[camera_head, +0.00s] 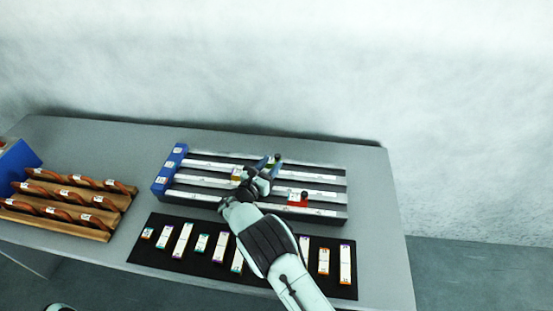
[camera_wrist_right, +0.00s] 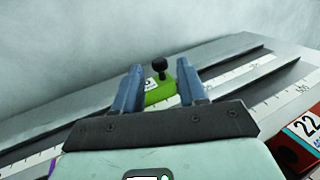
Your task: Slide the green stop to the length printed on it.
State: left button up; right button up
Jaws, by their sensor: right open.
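The green stop (camera_wrist_right: 158,92) with a black knob shows between the fingers in the right wrist view. Part of a white label with a digit shows on it, but I cannot read the full number. It sits on a rail of the slide rack (camera_head: 325,168); in the head view its dark knob shows just beyond my fingers. My right gripper (camera_head: 268,165) is open, its two blue fingers on either side of the stop, and it also shows in the right wrist view (camera_wrist_right: 160,76). I cannot tell whether they touch it. My left gripper is not in view.
A blue block (camera_head: 168,170) closes the rack's left end. A black mat (camera_head: 150,257) with several labelled strips lies in front. A wooden rack (camera_head: 95,233) stands left.

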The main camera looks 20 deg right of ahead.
jog(key=b+v, duration=0.1)
jog(key=v, duration=0.7)
